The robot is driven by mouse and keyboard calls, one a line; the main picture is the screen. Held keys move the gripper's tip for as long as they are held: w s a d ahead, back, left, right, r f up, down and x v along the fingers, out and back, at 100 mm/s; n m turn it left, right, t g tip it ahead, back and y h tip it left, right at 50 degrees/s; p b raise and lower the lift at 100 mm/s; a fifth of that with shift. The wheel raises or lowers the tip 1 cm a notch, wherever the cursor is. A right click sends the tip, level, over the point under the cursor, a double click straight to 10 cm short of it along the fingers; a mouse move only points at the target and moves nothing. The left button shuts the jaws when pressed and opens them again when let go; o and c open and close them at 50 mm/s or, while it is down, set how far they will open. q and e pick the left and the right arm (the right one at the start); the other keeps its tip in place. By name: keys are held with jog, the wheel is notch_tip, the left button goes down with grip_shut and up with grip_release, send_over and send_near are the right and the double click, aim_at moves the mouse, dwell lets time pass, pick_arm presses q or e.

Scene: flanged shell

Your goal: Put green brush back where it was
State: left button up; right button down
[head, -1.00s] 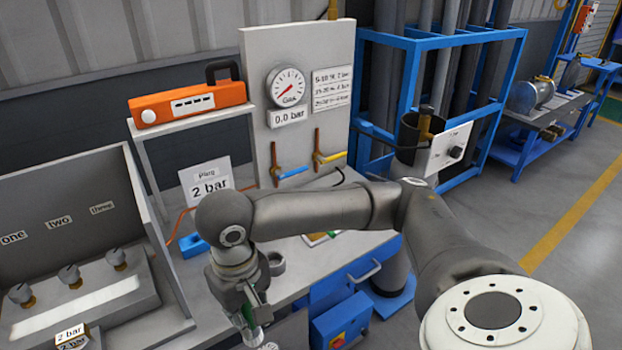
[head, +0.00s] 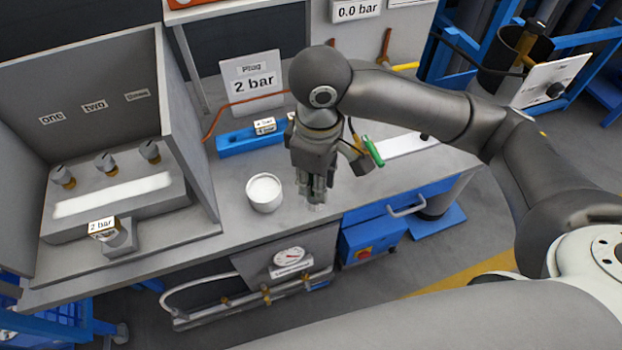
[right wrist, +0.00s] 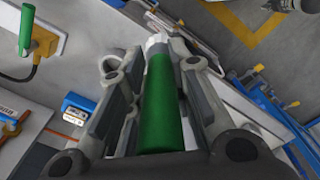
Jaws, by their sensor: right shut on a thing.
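My right gripper (head: 316,195) hangs fingers down over the bench, just right of the white cup, in the head view. In the right wrist view, the right gripper (right wrist: 160,85) is shut on the green brush (right wrist: 165,115), whose green handle lies between the fingers with a pale tip at its far end. The brush is mostly hidden by the gripper in the head view. A second green handle (head: 373,151) with yellow and dark parts shows right of the gripper; it also shows in the right wrist view (right wrist: 27,28). My left gripper is not in view.
A round white cup (head: 264,194) stands on the grey bench (head: 235,225). A blue block (head: 236,144) with small labelled plugs and a "2 bar" sign (head: 252,84) stand behind. The walled panel (head: 187,135) is at left. Bench around the cup is clear.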

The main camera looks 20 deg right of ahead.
jog(key=w+d+f+n+p, duration=0.1)
jog(key=w+f, duration=0.3)
jog(key=w+d+f+n+p, duration=0.1)
jog(key=w+f, duration=0.3)
jog(key=w+d+f+n+p, duration=0.1)
jog(key=w+f+n+p, duration=0.1)
jog(key=w+f, duration=0.2)
jog(key=shift+w+d+f, duration=0.1)
jog(key=shift+w+d, duration=0.1)
jog(key=shift+w, duration=0.25)
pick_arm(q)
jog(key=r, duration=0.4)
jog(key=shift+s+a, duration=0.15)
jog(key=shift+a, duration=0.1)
pick_arm(e)
jog(key=shift+f, duration=0.15)
jog(key=shift+f, duration=0.1)
jog(key=c, duration=1.3)
grip_release()
